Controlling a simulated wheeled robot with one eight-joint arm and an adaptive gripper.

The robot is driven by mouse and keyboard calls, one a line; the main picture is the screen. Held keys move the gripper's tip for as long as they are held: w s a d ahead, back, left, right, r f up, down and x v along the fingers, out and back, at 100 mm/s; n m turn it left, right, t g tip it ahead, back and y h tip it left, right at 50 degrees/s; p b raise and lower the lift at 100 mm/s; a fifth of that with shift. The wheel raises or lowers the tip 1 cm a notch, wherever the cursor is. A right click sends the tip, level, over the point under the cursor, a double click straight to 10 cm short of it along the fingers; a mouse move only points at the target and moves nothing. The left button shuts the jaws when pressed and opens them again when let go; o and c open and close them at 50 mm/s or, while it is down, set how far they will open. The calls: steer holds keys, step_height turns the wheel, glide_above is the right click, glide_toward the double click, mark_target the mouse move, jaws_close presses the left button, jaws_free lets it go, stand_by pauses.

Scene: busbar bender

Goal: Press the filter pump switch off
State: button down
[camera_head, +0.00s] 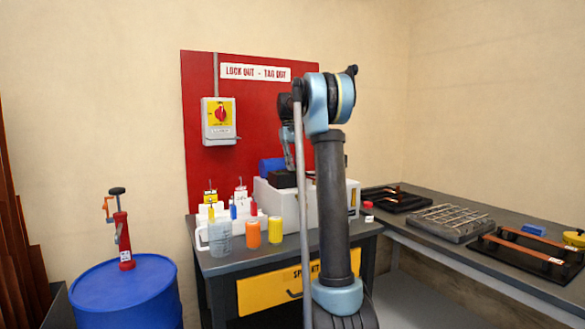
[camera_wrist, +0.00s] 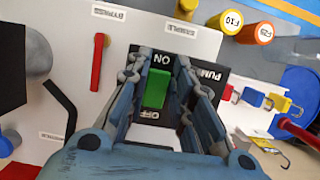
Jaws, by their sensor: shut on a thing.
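The filter pump switch (camera_wrist: 155,92) is a green rocker on a black plate marked PUMP, with ON at one end and OFF at the other, in the wrist view. My gripper (camera_wrist: 160,62) has its two fingers on either side of the rocker and is shut on it. I cannot tell which way the rocker is tilted. In the head view my gripper (camera_head: 289,163) points down over the white filter unit (camera_head: 325,205), just above a black box on its top. The rocker is not visible in that view.
A red lever (camera_wrist: 97,62) marked BYPASS stands beside the switch plate. Yellow (camera_head: 275,230) and orange (camera_head: 253,234) containers and a clear jug (camera_head: 220,238) stand at the bench front. A blue drum (camera_head: 125,295) is at left. A red lockout board (camera_head: 255,125) is behind.

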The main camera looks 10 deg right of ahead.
steer(key=c, duration=1.4)
jaws_free()
steer(key=shift+r, duration=0.1)
steer(key=v, duration=1.1)
steer(key=shift+w+r, duration=0.2)
steer(key=shift+r, duration=0.1)
steer(key=shift+a, duration=0.1)
